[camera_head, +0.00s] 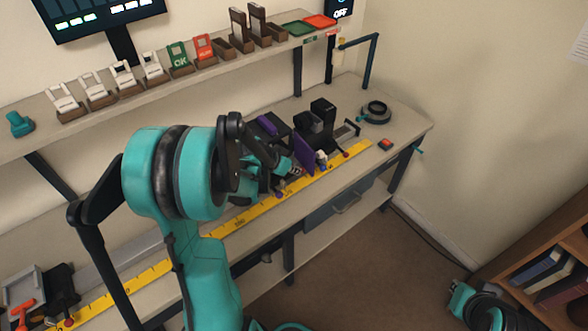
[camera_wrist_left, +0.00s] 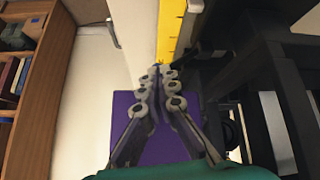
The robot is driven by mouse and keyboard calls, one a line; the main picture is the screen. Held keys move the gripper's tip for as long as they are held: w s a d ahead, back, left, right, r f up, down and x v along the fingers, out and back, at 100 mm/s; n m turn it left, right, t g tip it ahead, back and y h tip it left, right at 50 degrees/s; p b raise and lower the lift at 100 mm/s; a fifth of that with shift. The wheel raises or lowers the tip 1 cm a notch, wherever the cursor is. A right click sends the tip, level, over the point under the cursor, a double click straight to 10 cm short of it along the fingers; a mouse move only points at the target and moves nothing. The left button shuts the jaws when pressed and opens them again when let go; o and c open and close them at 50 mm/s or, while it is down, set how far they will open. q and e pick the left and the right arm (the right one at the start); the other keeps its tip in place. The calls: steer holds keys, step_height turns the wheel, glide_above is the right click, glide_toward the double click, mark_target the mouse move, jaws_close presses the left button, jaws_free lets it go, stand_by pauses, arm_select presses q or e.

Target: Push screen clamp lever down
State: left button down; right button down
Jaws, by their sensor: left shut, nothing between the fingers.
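My left gripper (camera_head: 297,171) reaches in over the bench beside an upright purple panel (camera_head: 304,152). Its fingers are shut with nothing between them; in the left wrist view the fingertips (camera_wrist_left: 161,80) meet in front of the purple panel (camera_wrist_left: 125,104). A black fixture (camera_head: 318,118) stands just behind the panel. A small pale part (camera_head: 321,158) sits at the panel's right edge. I cannot tell which part is the screen clamp lever, nor whether the gripper touches anything.
A round dark ring stand (camera_head: 376,110) is at the right end. The shelf (camera_head: 222,62) behind holds several stands. A bookcase (camera_head: 545,240) is at right.

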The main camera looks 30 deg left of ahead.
arm_select(q)
steer(key=shift+s+d+f+y+b, duration=0.1)
steer(key=shift+d+f+y+b, duration=0.15)
steer(key=shift+y+b, duration=0.1)
steer(key=f+b, duration=0.1)
steer(key=d+f+y+b, duration=0.1)
steer(key=f+m+t+b, duration=0.1)
steer(key=shift+s+d+y+b, duration=0.3)
steer(key=shift+s+d+y, duration=0.05)
stand_by(0.3)
steer(key=shift+r, duration=0.1)
steer(key=shift+r+p, duration=0.65)
steer(key=shift+r, duration=0.05)
steer(key=shift+r, duration=0.1)
